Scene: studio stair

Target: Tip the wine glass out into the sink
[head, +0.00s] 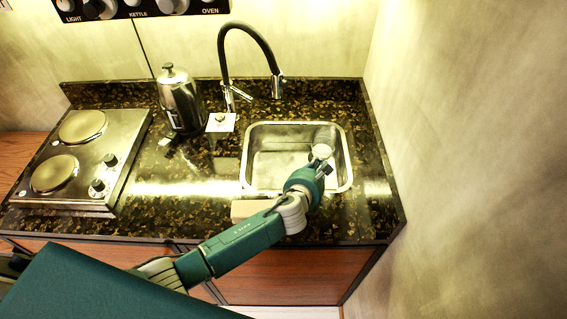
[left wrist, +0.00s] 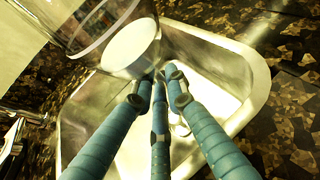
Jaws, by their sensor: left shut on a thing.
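The wine glass (head: 325,134) is clear and hard to make out in the head view, over the right part of the steel sink (head: 262,165). In the left wrist view the glass (left wrist: 85,22) fills the upper left and looks tilted, with a pale disc by the fingers; I cannot tell whether that is its foot or contents. My left gripper (head: 322,167) is over the sink's right side, shut on the glass. Its blue fingers (left wrist: 158,76) come together beside the pale disc, and the sink lies below. My right gripper is not in view.
A black arched faucet (head: 250,35) stands behind the sink. A steel kettle (head: 181,102) and a two-plate hob (head: 82,160) are on the dark speckled counter to the left. A pale wall (head: 480,140) bounds the right. A light block (head: 248,209) lies at the sink's front.

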